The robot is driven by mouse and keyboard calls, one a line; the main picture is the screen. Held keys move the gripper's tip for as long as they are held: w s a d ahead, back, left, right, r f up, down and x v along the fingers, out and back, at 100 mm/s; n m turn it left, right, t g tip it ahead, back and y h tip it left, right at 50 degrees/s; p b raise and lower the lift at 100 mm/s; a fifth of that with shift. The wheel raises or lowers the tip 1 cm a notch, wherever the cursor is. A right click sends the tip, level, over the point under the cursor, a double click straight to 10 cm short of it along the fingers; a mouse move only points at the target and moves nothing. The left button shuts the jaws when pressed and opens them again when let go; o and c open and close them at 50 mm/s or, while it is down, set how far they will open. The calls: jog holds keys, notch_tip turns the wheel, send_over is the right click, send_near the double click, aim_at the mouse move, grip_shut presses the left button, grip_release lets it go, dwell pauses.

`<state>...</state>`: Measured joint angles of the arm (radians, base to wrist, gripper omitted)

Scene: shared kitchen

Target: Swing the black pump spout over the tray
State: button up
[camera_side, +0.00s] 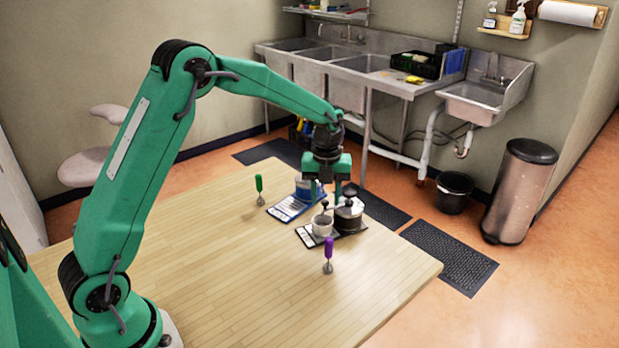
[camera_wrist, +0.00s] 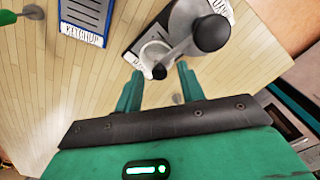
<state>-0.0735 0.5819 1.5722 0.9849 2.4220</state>
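A grey jar with a black pump (camera_side: 348,191) stands on a dark labelled tray (camera_side: 304,236). In the wrist view the pump has a round black knob (camera_wrist: 210,33). Its spout (camera_wrist: 180,53) ends in a black tip (camera_wrist: 158,72) at the rim of a white cup (camera_side: 322,227). The cup (camera_wrist: 154,50) stands beside the jar on the same tray. My gripper (camera_side: 327,188) hangs above the jar and cup. In the wrist view its fingers (camera_wrist: 158,72) are apart, with the spout tip appearing between them. I cannot tell whether they touch it.
A blue tray labelled KETCHUP (camera_wrist: 84,20) lies beside the dark tray. A green-handled tool (camera_side: 259,184) stands left of it, and a purple-handled tool (camera_side: 328,249) stands in front of the cup. The near wooden table (camera_side: 220,285) is clear.

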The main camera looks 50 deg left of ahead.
aim_at(324, 202)
notch_tip(324, 202, up, 7)
jog(key=shift+r, duration=0.45)
dwell(0.4)
jog(key=s+d+r+n+t, duration=0.2)
jog(key=s+r+n+t, duration=0.1)
jog(key=s+r+n, duration=0.8)
jog(key=s+d+f+n+t, duration=0.1)
jog(key=s+f+n+t, duration=0.1)
jog(key=s+n, duration=1.4)
jog(key=shift+s+d+f+t, duration=0.3)
jog(key=shift+s+d+f, duration=0.1)
jog(key=shift+s+f, duration=0.35)
